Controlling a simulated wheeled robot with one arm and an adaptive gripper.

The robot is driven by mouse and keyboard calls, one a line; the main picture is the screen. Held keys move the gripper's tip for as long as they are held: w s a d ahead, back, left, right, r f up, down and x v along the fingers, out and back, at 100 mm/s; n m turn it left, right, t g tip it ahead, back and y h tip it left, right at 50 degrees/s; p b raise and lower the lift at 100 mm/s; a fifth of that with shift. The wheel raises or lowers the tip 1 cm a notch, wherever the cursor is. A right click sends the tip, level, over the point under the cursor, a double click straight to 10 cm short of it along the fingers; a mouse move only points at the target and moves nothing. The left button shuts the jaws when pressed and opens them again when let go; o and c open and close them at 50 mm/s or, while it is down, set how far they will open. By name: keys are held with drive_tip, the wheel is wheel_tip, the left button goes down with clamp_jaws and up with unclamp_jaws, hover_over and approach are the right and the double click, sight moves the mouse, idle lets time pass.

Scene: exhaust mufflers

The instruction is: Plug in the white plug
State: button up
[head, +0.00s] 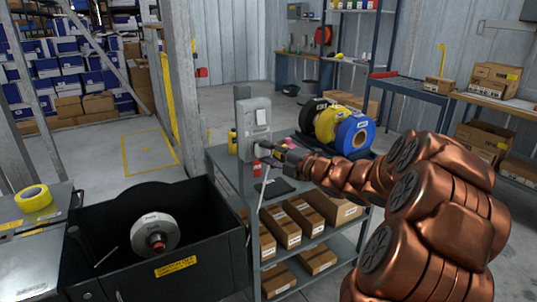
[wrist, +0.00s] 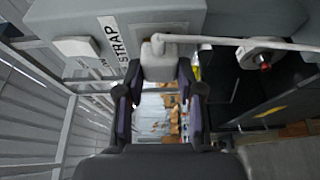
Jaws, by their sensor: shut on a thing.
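The white plug (wrist: 160,66) sits between the two fingers of my gripper (wrist: 160,78) in the wrist view, and the gripper is shut on it. Its white cable (wrist: 235,42) leads off to the right. In the head view my gripper (head: 268,152) is at the lower front of the grey box (head: 254,117) on a post, with the cable (head: 255,205) hanging below. The grey box (wrist: 175,18) is right beyond the plug in the wrist view. The socket and the plug's prongs are hidden, so I cannot tell whether the plug is inserted.
A grey shelf bench (head: 220,156) with cardboard boxes (head: 281,228) below stands under my gripper. Yellow and blue spools (head: 355,135) stand on it, behind my arm. A black bin (head: 208,215) with a white reel (head: 155,234) is at left front. Open floor lies at the back left.

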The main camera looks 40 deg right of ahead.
drive_tip(key=shift+w, duration=0.55)
drive_tip(key=o, duration=1.1)
drive_tip(key=shift+o, duration=0.2)
drive_tip(key=shift+d, duration=0.1)
drive_tip(key=v, duration=1.2)
